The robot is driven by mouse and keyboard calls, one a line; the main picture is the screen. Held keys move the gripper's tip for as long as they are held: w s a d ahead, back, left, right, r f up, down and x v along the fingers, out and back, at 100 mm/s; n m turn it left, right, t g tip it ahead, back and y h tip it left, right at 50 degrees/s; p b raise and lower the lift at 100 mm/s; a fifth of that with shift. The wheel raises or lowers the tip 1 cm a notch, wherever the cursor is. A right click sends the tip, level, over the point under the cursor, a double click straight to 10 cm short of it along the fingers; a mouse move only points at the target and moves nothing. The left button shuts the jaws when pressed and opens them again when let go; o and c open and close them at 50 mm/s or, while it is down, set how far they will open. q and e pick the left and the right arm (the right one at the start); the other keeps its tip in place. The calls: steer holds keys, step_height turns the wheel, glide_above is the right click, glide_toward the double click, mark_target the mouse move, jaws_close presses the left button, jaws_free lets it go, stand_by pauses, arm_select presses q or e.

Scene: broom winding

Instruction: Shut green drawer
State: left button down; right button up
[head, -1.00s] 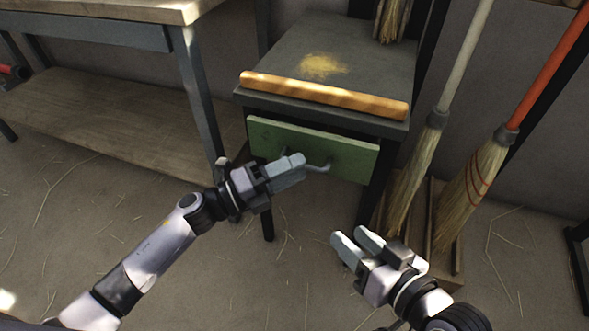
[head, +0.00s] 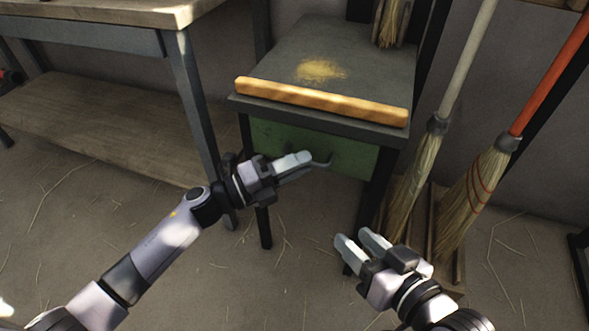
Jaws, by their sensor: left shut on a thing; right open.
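The green drawer (head: 345,155) sits in the dark cabinet under its top, and its front now looks about level with the cabinet's front edge, in shadow. A grey bar handle (head: 322,162) runs across the drawer front. My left gripper (head: 303,160) is shut on the handle, its fingers covering the handle's left part. My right gripper (head: 358,238) is open and empty, in front of and below the drawer, over the floor.
A wooden bar (head: 320,102) lies along the front of the cabinet top (head: 375,65), with yellow dust (head: 320,70) behind it. Brooms (head: 472,185) stand to the right. A workbench (head: 90,30) stands to the left. Straw litters the floor.

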arm_select(q)
steer(key=shift+w+a, duration=0.1)
steer(key=shift+w, duration=0.15)
steer(key=c, duration=1.4)
jaws_free()
steer(key=shift+r, duration=0.1)
steer(key=shift+c, duration=0.2)
steer(key=shift+o, duration=1.4)
arm_select(e)
steer(key=shift+s+d, duration=0.15)
steer(key=shift+s, duration=0.05)
arm_select(q)
steer(key=p+v, duration=0.1)
steer(key=v, duration=0.6)
arm_select(e)
steer(key=shift+w+a+r, duration=0.25)
steer(key=shift+a+r, duration=0.05)
steer(key=shift+a, duration=0.15)
arm_select(q)
steer(key=shift+s, duration=0.1)
arm_select(e)
steer(key=shift+s+d+f, duration=0.15)
steer(key=shift+s+f, duration=0.05)
steer(key=shift+f, duration=0.1)
